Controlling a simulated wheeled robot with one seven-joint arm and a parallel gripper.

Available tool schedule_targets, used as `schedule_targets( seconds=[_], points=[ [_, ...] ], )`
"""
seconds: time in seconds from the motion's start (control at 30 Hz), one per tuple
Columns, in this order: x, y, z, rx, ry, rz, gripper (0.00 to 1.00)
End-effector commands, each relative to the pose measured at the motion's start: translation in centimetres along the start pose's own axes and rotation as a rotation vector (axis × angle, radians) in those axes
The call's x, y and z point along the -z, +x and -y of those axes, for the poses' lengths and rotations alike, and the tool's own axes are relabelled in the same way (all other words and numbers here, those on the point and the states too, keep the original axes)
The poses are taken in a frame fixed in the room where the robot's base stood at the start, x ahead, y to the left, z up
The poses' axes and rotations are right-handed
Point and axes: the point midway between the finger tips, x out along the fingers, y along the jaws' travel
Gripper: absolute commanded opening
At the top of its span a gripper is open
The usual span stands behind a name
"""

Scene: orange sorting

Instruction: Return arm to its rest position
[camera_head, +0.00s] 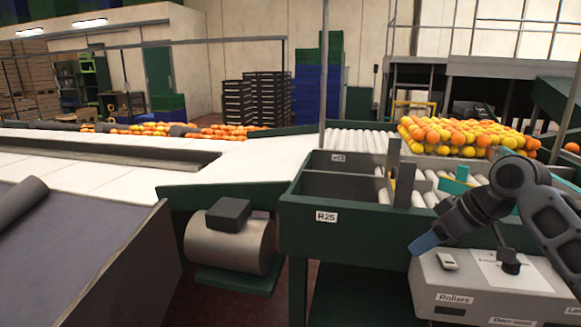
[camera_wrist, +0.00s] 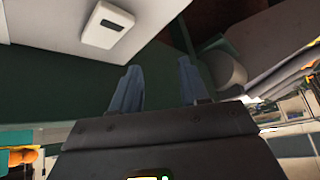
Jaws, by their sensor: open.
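My gripper (camera_head: 425,243) is at the right in the head view, at the end of my dark arm. Its blue fingers point down and left, in front of the green sorting frame and beside the grey control box. In the wrist view the two blue fingers of my gripper (camera_wrist: 158,88) stand apart with nothing between them. My arm is bent, with its joints over the rollers at the right edge.
The grey control box (camera_head: 440,285) carries a small white device (camera_head: 447,261), which also shows in the wrist view (camera_wrist: 108,27). A green-framed bin labelled R25 (camera_head: 345,190) looks empty. A metal drum (camera_head: 228,245) stands at its left.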

Motion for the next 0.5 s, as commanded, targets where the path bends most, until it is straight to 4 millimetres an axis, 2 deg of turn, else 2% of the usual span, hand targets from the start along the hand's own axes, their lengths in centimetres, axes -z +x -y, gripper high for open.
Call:
schedule_targets(
  seconds=[0.03, 0.2, 0.37, 0.5],
  points=[
    [0.3, 1.8, 1.7, 0.018, 0.015, -0.049, 0.45],
    [1.1, 6.1, 6.4, 0.039, 0.080, -0.209, 0.45],
    [0.8, 9.3, 10.9, 0.049, 0.169, -0.352, 0.45],
    [-0.3, 11.3, 14.5, 0.043, 0.257, -0.458, 0.45]
  ],
)
